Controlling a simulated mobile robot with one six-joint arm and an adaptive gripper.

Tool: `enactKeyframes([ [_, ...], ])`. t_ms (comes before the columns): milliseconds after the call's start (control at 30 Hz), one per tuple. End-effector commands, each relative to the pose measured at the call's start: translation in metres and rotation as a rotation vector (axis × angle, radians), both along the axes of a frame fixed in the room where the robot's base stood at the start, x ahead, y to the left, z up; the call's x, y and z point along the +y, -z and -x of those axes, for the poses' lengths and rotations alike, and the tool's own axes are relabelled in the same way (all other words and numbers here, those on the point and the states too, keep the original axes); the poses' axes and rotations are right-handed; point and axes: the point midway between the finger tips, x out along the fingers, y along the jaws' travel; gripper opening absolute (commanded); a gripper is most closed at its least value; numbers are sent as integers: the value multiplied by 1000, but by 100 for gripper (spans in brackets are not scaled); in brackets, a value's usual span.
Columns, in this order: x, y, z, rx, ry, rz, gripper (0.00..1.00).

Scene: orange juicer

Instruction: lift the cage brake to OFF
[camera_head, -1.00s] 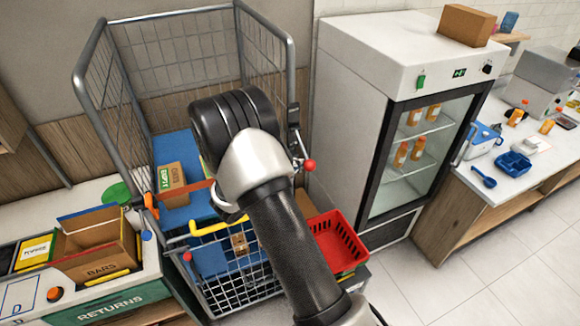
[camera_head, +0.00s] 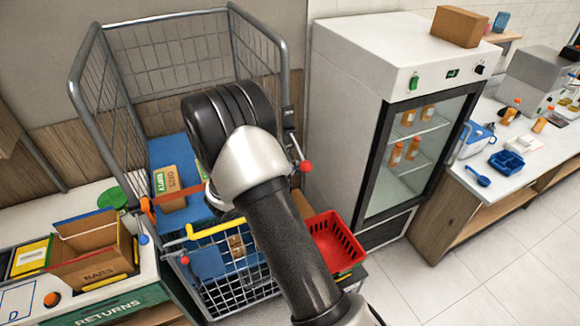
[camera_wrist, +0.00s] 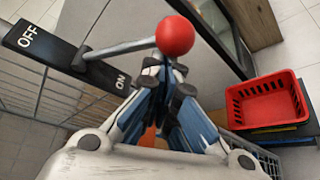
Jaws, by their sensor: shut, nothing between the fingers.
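The cage brake shows in the wrist view as a dark plate (camera_wrist: 55,52) marked OFF at its upper left end and ON at its lower right end. A grey lever rod (camera_wrist: 120,47) runs from the plate to a red ball knob (camera_wrist: 175,36). In the head view the red knob (camera_head: 305,166) stands out from the cage's right post. My gripper (camera_wrist: 165,78) is shut and empty, with its fingertips just below the knob in the wrist view. I cannot tell whether they touch it. In the head view my wrist hides the fingers.
The wire cage (camera_head: 85,90) holds a blue pad and a small carton (camera_head: 168,181). A red basket (camera_head: 340,243) sits right of my arm. A white fridge (camera_head: 345,70) stands right of the cage. A returns counter (camera_head: 120,310) is at lower left.

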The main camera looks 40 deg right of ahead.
Motion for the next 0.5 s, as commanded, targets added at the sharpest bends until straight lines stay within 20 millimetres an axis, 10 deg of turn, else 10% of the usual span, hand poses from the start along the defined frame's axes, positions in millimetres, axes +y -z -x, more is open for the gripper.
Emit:
enactKeyframes([
  [500,4,-39,18,270,2,-66,0],
])
